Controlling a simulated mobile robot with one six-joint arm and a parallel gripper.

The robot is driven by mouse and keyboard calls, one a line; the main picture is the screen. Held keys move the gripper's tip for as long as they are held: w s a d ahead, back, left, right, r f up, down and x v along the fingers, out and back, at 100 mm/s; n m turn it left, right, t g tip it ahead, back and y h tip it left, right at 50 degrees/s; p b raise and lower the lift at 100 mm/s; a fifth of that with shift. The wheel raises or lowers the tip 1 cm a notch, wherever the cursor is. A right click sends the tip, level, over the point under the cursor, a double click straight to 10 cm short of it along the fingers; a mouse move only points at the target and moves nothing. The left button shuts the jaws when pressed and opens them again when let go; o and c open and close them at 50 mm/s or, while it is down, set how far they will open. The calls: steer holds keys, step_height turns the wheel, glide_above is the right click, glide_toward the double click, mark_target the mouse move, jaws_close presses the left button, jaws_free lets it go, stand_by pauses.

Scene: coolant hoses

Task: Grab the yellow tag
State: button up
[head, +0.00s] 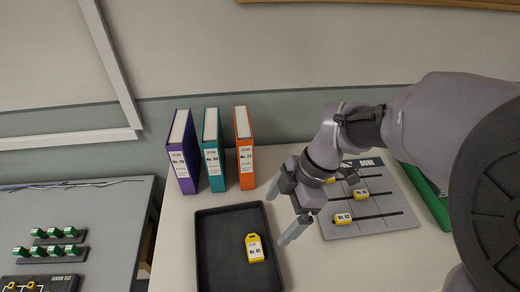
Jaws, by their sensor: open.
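A yellow tag (255,248) with a white label lies flat in the black tray (216,213), right of the tray's middle. Smaller yellow tags sit on the grey "DONE" board to the right, one at its front (343,218) and one further back (361,195); another is partly hidden behind my gripper. My gripper (285,215) is open and empty. It is above the tray's right edge, up and to the right of the tag in the tray, and apart from it.
Purple (182,152), teal (214,150) and orange (244,148) binders stand upright behind the tray. The grey board (390,222) lies at right, with a green object (428,195) beside it. Another table at left holds several green pieces (54,233).

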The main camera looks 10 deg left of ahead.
steer(key=b, duration=0.3)
glide_above(255, 247)
steer(key=d, duration=0.3)
steer(key=f, duration=0.9)
steer(key=shift+w+a, duration=0.2)
steer(key=shift+w, duration=0.05)
steer(key=x, duration=0.1)
steer(key=b+x, duration=0.1)
steer(key=x, duration=0.1)
steer(key=b+x, duration=0.1)
steer(key=x, duration=0.1)
steer(key=shift+w+f, duration=0.25)
steer(key=shift+w, duration=0.05)
steer(key=shift+r, duration=0.15)
steer(key=c, duration=1.4)
